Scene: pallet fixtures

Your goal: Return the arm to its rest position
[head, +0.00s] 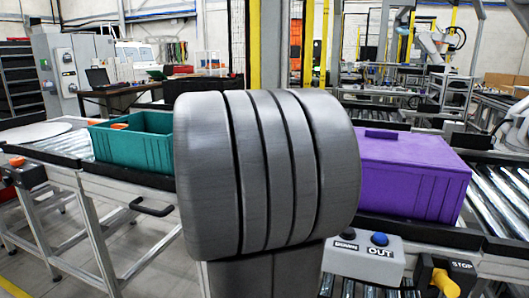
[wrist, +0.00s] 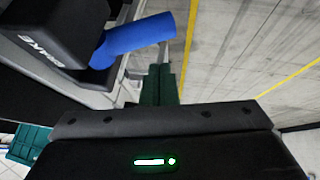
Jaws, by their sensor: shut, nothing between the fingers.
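My gripper (wrist: 161,70) shows in the wrist view as two dark green fingers side by side beyond a black housing with a green light. The fingers are shut with nothing between them. They point toward the grey floor, close beside a metal frame. In the head view, a large grey ribbed part of my own arm fills the middle and hides what is behind it. My gripper does not show in that view.
A black box marked BRAKE with a blue handle (wrist: 140,35) is near the fingers in the wrist view. The head view shows a teal crate (head: 130,150) at left, a purple box (head: 412,175) at right, a grey button box (head: 365,258) and a yellow STOP switch (head: 445,280).

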